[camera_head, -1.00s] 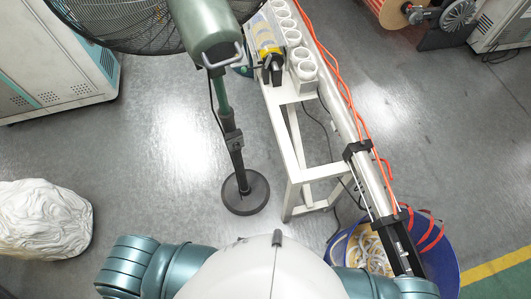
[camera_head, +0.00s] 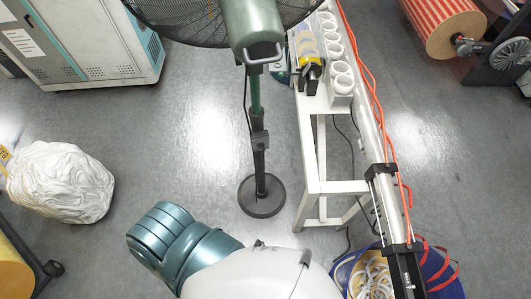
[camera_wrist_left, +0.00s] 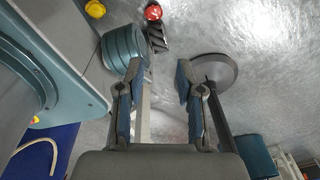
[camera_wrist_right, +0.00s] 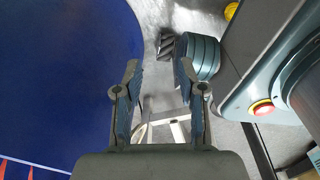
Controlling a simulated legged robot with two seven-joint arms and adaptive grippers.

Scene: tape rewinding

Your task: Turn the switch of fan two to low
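A pedestal fan stands in the head view, with a green motor housing (camera_head: 252,28), a dark pole and a round black base (camera_head: 261,195). Its dark grille (camera_head: 180,20) is cut off by the top edge. No switch can be made out on the fan. My left gripper (camera_wrist_left: 163,80) is open and empty in the left wrist view, with the round base (camera_wrist_left: 214,70) on the floor beyond its right finger. My right gripper (camera_wrist_right: 155,72) is open and empty in the right wrist view. Neither gripper shows in the head view.
A white bench (camera_head: 335,187) with white rings (camera_head: 341,78) and a yellow-black tool (camera_head: 308,55) stands right of the fan. A long rail with orange hoses (camera_head: 372,85) runs beside it. A blue bin (camera_head: 440,286) is bottom right, a white sack (camera_head: 60,182) left. Floor between is clear.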

